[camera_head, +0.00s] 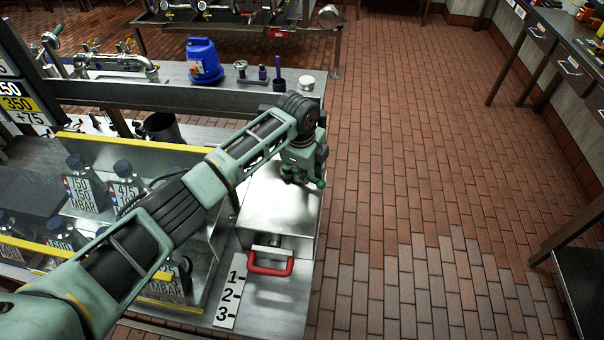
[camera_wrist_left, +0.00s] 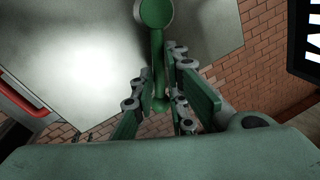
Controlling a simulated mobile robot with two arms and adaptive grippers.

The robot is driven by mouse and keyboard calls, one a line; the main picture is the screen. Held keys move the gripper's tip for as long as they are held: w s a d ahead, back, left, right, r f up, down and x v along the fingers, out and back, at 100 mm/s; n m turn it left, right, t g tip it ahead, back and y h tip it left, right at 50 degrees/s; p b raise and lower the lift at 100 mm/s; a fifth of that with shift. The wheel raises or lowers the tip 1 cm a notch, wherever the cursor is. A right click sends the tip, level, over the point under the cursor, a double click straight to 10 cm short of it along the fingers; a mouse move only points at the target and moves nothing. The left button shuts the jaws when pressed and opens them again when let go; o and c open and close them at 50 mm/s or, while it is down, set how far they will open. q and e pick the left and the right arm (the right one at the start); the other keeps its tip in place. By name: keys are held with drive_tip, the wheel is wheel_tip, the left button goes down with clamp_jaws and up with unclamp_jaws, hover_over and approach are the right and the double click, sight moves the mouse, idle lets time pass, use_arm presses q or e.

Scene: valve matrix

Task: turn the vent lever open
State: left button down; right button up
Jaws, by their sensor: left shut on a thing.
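My left gripper (camera_head: 306,178) is over the far right part of a silvery metal box (camera_head: 270,212) on the bench. In the left wrist view, a green lever (camera_wrist_left: 157,55) with a round hub runs down along the metal box's face. The fingers of my left gripper (camera_wrist_left: 159,88) are on both sides of the lever, shut on its lower part. In the head view my gripper and arm largely hide the lever. My right gripper is in neither view.
A red handle (camera_head: 270,269) sticks out at the box's near side, beside a white strip (camera_head: 229,299) marked 1, 2, 3. A glass-sided case with labelled bottles (camera_head: 88,190) lies left under my arm. A blue device (camera_head: 204,60) stands behind. Brick floor on the right is clear.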

use_arm(q)
drive_tip(key=shift+w+d+r+n, duration=0.15)
drive_tip(key=shift+w+d+n, duration=0.2)
drive_tip(key=shift+w+n, duration=0.25)
idle(0.4)
drive_tip(key=c, duration=2)
unclamp_jaws()
drive_tip(key=shift+c, duration=0.2)
drive_tip(key=shift+o, duration=0.9)
wheel_tip(320, 180, up, 12)
drive_tip(key=s, duration=0.2)
drive_tip(key=shift+s+a+f, duration=0.15)
drive_tip(key=shift+a+f, duration=0.05)
drive_tip(key=shift+a, duration=0.15)
drive_tip(key=shift+f, duration=0.1)
